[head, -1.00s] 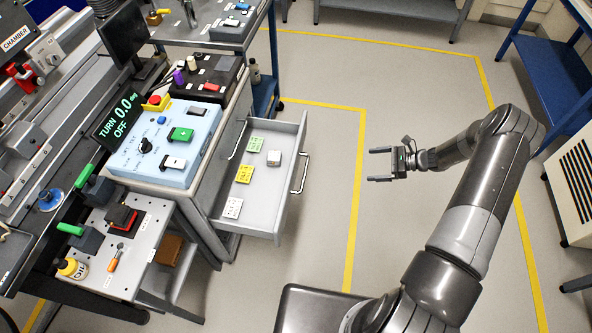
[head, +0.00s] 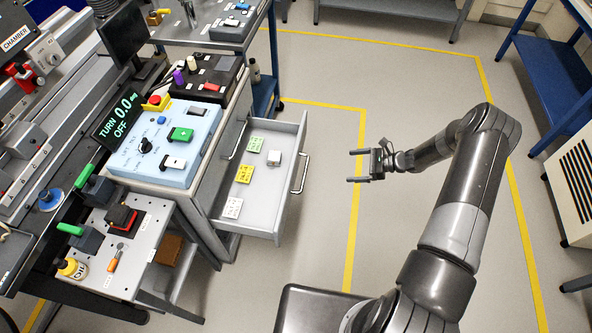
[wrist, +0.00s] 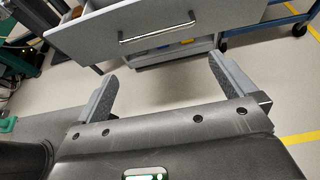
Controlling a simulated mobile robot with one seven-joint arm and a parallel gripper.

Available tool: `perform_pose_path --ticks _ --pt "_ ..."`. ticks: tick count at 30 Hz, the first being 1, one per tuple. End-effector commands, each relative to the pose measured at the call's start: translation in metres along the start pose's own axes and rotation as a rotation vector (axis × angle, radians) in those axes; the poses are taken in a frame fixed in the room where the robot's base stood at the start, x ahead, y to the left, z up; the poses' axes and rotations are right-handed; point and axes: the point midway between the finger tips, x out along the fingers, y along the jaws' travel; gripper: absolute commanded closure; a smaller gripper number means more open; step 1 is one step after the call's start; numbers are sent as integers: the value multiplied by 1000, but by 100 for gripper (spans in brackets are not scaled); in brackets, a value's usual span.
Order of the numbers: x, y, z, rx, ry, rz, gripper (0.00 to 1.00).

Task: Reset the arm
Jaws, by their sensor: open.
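My gripper (head: 358,165) is open and empty. It hangs over the clear floor to the right of the open drawer (head: 262,210), apart from it. In the wrist view my gripper's two fingers (wrist: 165,80) are spread wide with only floor between them. The drawer front with its bar handle (wrist: 157,33) shows beyond the fingers in that view. My arm reaches in from the lower right of the head view, bent at the elbow.
The drawer holds a small pale block (head: 274,159), a green card (head: 254,144), a yellow card (head: 244,174) and a white card (head: 232,208). A light-blue control box (head: 170,145) stands left. A blue-framed bench (head: 552,75) and a vented white cabinet (head: 575,185) stand right.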

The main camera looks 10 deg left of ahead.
Motion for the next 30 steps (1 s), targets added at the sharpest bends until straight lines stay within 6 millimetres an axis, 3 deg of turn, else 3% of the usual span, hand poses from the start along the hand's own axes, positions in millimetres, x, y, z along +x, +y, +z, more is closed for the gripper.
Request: perform_pose_path --ticks 8,22,30 --pt "-4 0 0 0 0 -1 0" --pt "-83 0 0 0 1 -2 0" --pt "-100 0 0 0 0 1 0"
